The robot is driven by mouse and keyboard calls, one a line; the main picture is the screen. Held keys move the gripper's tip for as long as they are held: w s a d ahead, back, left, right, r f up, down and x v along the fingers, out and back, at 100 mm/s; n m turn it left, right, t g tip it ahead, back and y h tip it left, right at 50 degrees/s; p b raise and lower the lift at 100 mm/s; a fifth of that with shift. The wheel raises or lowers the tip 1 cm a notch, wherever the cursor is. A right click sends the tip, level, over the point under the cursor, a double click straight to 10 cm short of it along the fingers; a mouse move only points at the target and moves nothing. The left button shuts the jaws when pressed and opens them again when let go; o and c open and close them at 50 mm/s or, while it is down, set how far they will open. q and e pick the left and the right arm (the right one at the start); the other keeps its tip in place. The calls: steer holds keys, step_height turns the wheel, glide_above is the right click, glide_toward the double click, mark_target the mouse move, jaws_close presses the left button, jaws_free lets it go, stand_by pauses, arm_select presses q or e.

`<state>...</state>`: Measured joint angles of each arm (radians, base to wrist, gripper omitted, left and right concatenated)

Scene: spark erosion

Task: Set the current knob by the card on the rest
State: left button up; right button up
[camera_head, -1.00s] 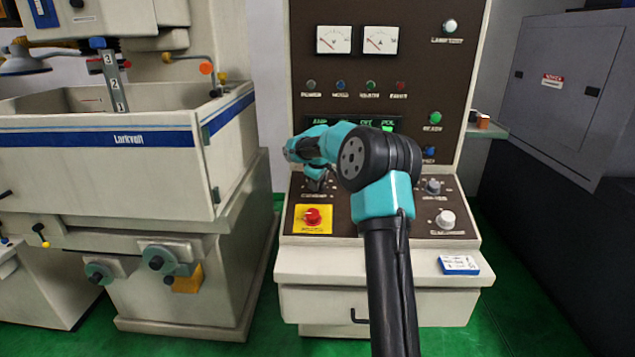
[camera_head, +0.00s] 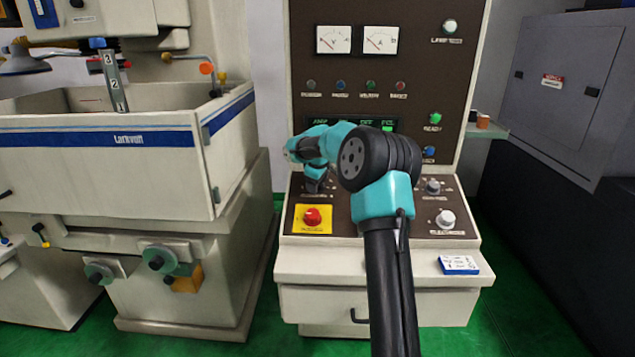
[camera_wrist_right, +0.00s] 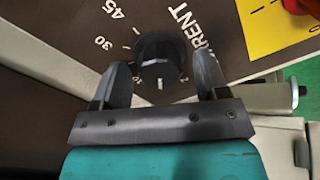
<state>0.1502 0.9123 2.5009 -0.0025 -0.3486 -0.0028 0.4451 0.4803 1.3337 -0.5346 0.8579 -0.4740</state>
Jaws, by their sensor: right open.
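The current knob (camera_wrist_right: 160,50) is a black round dial on the brown sloped panel. In the right wrist view its scale shows 30 and 45, and a pale mark on the knob faces my gripper. My right gripper (camera_wrist_right: 160,76) is open, with one finger on either side of the knob; I cannot tell whether either finger touches it. In the head view my right gripper (camera_head: 315,185) is over the left part of the panel and hides the knob. The card (camera_head: 459,264) is white and blue and lies on the cream rest (camera_head: 385,262); its writing is too small to read. My left gripper is out of view.
A red stop button (camera_head: 312,216) on a yellow plate lies close below my right gripper. Other knobs, including a white one (camera_head: 445,218), sit on the panel's right side. Two meters (camera_head: 333,40) are above. The machine tank (camera_head: 110,165) stands at left.

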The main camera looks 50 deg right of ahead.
steer(key=v, duration=1.7)
steer(key=shift+s+r, duration=0.15)
steer(key=shift+r, duration=0.05)
steer(key=shift+a, duration=0.1)
